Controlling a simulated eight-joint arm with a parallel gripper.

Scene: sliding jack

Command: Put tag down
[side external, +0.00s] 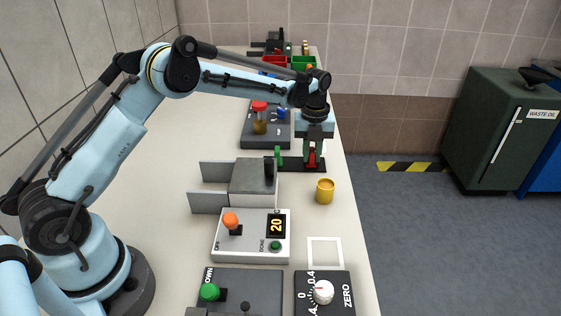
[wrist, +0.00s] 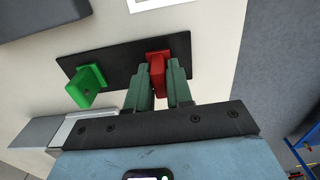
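The red tag (wrist: 157,69) stands upright at the right part of a black base plate (wrist: 110,57) in the wrist view. A matching green tag (wrist: 91,85) stands at the plate's left part. My gripper (wrist: 163,80) has its two green fingers on either side of the red tag, which fills the gap between them. In the side view my gripper (side external: 312,158) points down at the plate, with the red tag (side external: 311,160) low between its fingers. The green tag (side external: 278,155) stands to the left. The fingers hide part of the red tag.
A grey vise-like block (side external: 252,182) and a yellow cup (side external: 325,191) stand in front of the plate. A control box with an orange lever (side external: 231,221) is nearer. The bench's right edge is close.

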